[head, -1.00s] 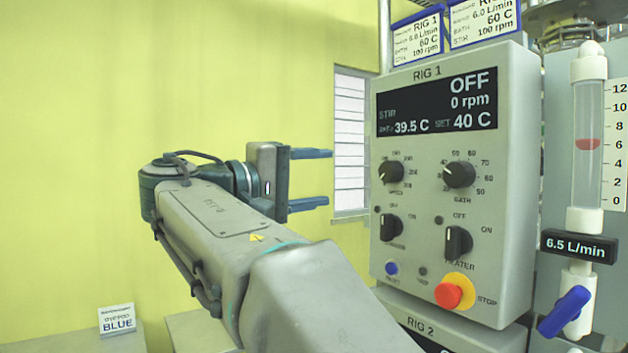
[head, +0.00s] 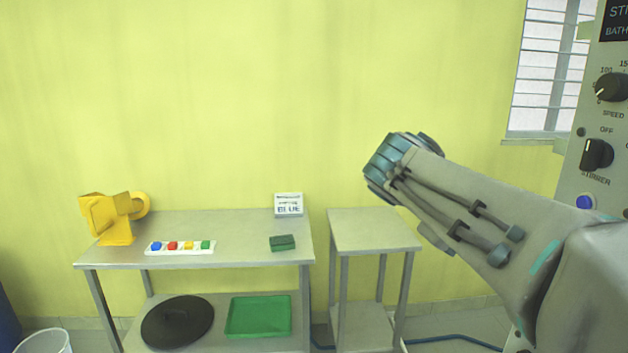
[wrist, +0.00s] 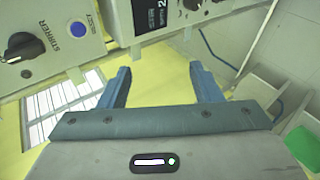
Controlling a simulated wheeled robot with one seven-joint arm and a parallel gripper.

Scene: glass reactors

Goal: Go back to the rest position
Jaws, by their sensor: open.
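My gripper (wrist: 160,92) shows in the wrist view with its two blue-grey fingers apart and nothing between them. In the head view my arm comes in from the right and folds at a blue-grey joint in front of the yellow wall; the gripper itself is hidden there. The rig control panel (head: 602,135) stands at the right edge of the head view, partly cut off. It also shows at the upper left of the wrist view (wrist: 30,72), with a stirrer knob and a blue button, apart from my fingers.
A blue hose (head: 455,338) lies on the floor.

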